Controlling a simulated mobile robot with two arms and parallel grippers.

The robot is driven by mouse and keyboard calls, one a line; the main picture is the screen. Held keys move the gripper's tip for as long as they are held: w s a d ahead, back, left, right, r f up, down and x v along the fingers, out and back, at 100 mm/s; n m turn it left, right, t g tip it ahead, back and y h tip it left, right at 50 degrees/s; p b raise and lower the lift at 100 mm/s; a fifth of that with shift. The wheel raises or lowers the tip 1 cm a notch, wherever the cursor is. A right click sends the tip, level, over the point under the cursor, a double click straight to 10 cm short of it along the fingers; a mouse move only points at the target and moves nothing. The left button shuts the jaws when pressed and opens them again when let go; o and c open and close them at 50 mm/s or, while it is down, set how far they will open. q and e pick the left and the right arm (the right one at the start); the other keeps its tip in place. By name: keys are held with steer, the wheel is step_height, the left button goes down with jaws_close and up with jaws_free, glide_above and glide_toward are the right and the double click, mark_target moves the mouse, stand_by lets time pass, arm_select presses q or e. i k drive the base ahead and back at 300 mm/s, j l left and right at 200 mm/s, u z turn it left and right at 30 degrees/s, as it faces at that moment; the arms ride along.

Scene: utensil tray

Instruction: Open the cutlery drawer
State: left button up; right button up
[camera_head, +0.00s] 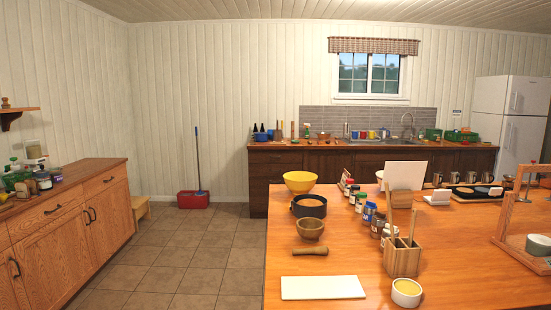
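No drawer in view is marked as the cutlery drawer, so I cannot tell which one it is. The wooden cabinet (70,235) at the left has a closed far drawer (98,186) and a closed nearer drawer (40,218) above its doors, with dark handles. The dark back counter (330,170) has closed fronts at its left end. Neither of my grippers is in view.
A large wooden island (460,260) fills the right front. It carries bowls, a white board (322,287), spice jars and a utensil holder (402,258). Tiled floor (190,255) is clear between cabinet and island.

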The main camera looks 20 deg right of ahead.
mark_target(255, 156)
steer(key=i+j+u, duration=0.5)
steer(key=i, duration=0.35)
steer(key=i+j+z, duration=0.15)
steer(key=i, duration=0.35)
steer(key=i+j+z, duration=0.15)
steer(key=i, duration=0.3)
steer(key=i+j+z, duration=0.2)
steer(key=i, duration=0.25)
steer(key=i+l+z, duration=0.3)
steer(key=i, duration=0.75)
steer(key=i+j+z, duration=0.15)
steer(key=i+z, duration=0.15)
steer(key=i, duration=0.75)
steer(key=i+z, duration=0.1)
steer(key=i, duration=0.95)
steer(key=i+j+z, duration=0.1)
steer(key=i, duration=0.9)
steer(key=i+l+z, duration=0.1)
steer(key=i+z, duration=0.3)
steer(key=i, duration=1.05)
